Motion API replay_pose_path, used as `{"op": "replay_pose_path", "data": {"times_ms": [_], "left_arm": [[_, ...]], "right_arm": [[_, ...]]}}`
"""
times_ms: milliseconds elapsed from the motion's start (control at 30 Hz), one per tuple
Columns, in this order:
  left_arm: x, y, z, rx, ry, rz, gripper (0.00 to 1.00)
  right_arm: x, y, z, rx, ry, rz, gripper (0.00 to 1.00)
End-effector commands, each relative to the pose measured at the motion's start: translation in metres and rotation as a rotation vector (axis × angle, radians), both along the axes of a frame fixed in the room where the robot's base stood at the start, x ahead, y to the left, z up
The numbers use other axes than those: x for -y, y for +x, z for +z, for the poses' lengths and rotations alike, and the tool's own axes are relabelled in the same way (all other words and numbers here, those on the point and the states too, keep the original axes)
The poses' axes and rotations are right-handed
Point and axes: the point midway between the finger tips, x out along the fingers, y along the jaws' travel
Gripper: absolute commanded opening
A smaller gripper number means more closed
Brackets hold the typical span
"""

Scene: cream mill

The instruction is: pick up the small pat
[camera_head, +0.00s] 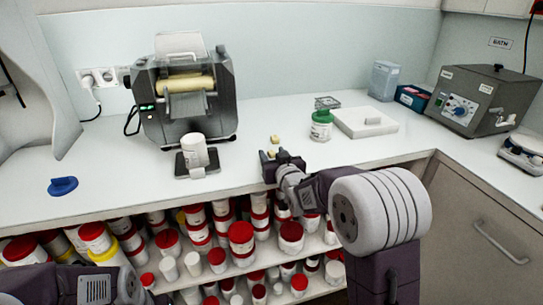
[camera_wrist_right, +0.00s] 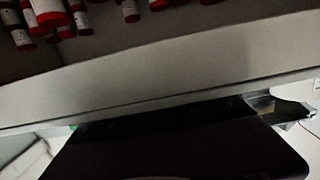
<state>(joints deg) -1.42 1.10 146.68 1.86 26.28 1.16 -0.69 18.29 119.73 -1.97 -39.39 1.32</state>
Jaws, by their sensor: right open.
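A small pale yellow pat (camera_head: 275,139) lies on the white worktop, just beyond my right gripper in the head view. Another small pale bit (camera_head: 271,154) shows at the gripper's fingertips; I cannot tell whether it touches them. My right gripper (camera_head: 270,155) is open, low over the worktop near its front edge. In the right wrist view, the dark gripper body fills the bottom and no pat can be made out. Part of my left arm shows at the lower left of the head view, without its fingers.
A grey roller mill (camera_head: 221,85) stands behind, with a white jar (camera_head: 194,150) on a dark scale (camera_head: 182,172) before it. A blue lid (camera_head: 63,187) lies left. Shelves of red-lidded jars (camera_head: 241,235) are below.

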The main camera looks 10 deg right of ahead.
Motion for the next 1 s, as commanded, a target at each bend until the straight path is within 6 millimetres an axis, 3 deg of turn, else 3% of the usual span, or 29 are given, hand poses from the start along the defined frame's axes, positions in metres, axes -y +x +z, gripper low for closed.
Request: {"op": "replay_pose_path", "data": {"times_ms": [200, 367, 767, 1000], "left_arm": [[0.000, 0.000, 0.000, 0.000, 0.000, 0.000, 0.36], [0.000, 0.000, 0.000, 0.000, 0.000, 0.000, 0.36], [0.000, 0.000, 0.002, 0.000, 0.000, 0.000, 0.36], [0.000, 0.000, 0.023, 0.000, 0.000, 0.000, 0.36]], "right_arm": [[0.000, 0.001, 0.001, 0.001, 0.000, 0.000, 0.44], [0.000, 0.001, 0.000, 0.001, 0.000, 0.000, 0.00], [0.000, 0.001, 0.005, 0.001, 0.000, 0.000, 0.00], [0.000, 0.001, 0.062, 0.006, 0.001, 0.000, 0.00]]}}
